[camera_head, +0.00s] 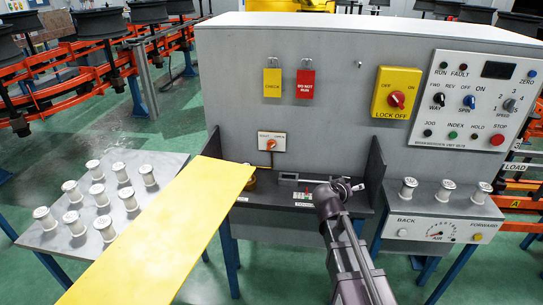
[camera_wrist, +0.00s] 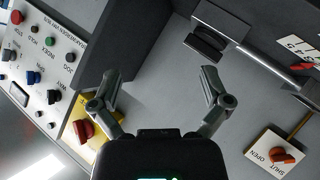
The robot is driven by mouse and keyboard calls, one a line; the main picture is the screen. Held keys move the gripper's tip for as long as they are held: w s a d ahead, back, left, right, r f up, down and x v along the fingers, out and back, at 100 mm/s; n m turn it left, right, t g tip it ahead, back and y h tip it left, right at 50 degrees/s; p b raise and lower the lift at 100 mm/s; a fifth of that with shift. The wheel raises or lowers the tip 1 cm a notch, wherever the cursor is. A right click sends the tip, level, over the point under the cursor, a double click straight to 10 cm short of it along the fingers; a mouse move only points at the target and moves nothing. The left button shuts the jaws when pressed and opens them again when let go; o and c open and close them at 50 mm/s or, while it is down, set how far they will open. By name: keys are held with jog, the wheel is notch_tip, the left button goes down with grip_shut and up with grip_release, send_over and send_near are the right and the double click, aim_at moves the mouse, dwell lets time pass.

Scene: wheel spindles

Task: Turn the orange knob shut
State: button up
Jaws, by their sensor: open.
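The orange knob (camera_head: 271,143) sits on a small white plate (camera_head: 263,136) on the grey panel, left of centre in the head view. In the wrist view the knob (camera_wrist: 283,155) is at the lower right, on its plate marked SHUT and OPEN. I cannot tell which word it points to. My gripper (camera_head: 344,187) is in front of the panel, right of and lower than the knob in the head view. In the wrist view its fingers (camera_wrist: 160,80) are spread wide, with nothing between them. The gripper is apart from the knob.
A yellow lock-off switch (camera_head: 397,92) and a button panel (camera_head: 475,100) are on the right. Dark side walls (camera_head: 375,175) flank the recess. White spools (camera_head: 448,190) stand on the right ledge, and several more on the left table (camera_head: 160,165). A yellow slab (camera_head: 165,230) crosses the foreground.

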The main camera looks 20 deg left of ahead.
jog(key=w+a+r+n+t+y+b, duration=0.1)
jog(key=a+n+t+y+b, duration=0.25)
jog(key=a, duration=1.05)
jog(key=n+t+y+b, duration=0.2)
jog(key=n+y, duration=0.3)
jog(key=y, duration=0.1)
send_near(271, 148)
jog(key=s, duration=0.3)
jog(key=shift+s+d+f+m+h, duration=0.1)
jog(key=shift+d+m+h, duration=0.15)
jog(key=x, duration=1.4)
jog(key=shift+d, duration=0.1)
jog(key=c, duration=1.2)
jog(key=shift+o, duration=0.2)
jog(key=shift+s+a, duration=0.1)
jog(key=shift+a, duration=0.25)
jog(key=shift+d, duration=0.3)
